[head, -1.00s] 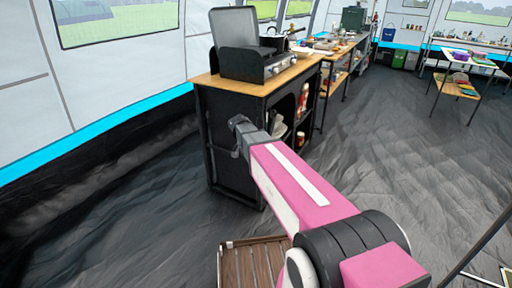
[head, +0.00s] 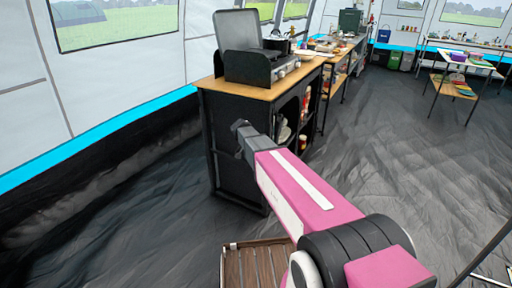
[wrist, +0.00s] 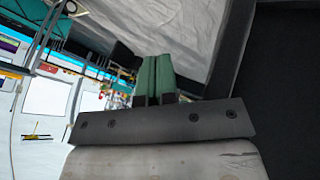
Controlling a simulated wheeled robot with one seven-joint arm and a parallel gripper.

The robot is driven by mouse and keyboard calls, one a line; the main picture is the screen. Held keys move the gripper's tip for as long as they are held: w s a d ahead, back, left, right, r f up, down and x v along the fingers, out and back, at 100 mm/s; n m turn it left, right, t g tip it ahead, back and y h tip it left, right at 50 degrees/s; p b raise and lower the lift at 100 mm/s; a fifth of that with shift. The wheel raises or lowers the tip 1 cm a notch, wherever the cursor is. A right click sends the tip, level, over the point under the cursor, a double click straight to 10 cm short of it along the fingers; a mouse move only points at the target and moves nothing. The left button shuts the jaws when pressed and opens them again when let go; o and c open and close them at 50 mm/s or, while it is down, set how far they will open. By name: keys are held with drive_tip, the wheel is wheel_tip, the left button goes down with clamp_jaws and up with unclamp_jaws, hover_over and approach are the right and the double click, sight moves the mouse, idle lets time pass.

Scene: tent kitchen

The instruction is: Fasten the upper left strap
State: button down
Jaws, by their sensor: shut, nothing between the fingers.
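My gripper shows in the wrist view as two green fingers (wrist: 155,62) pressed together, with nothing between them. In the head view the dark end of my arm is in front of the left side of the black cabinet, and the fingers cannot be made out there. I cannot make out any strap in either view, so I cannot tell where the upper left strap is. A dark upright surface fills the right of the wrist view, and I cannot tell what it belongs to.
The black cabinet (head: 235,185) has a wooden top (head: 262,92) bearing a camping stove (head: 255,66) with its lid raised. The tent wall (head: 110,75) runs along the left. A brown slatted wooden thing (head: 250,266) sits low in front. The grey floor at right (head: 400,160) is mostly clear.

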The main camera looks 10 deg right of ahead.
drive_tip(key=s+d, duration=0.3)
idle(0.6)
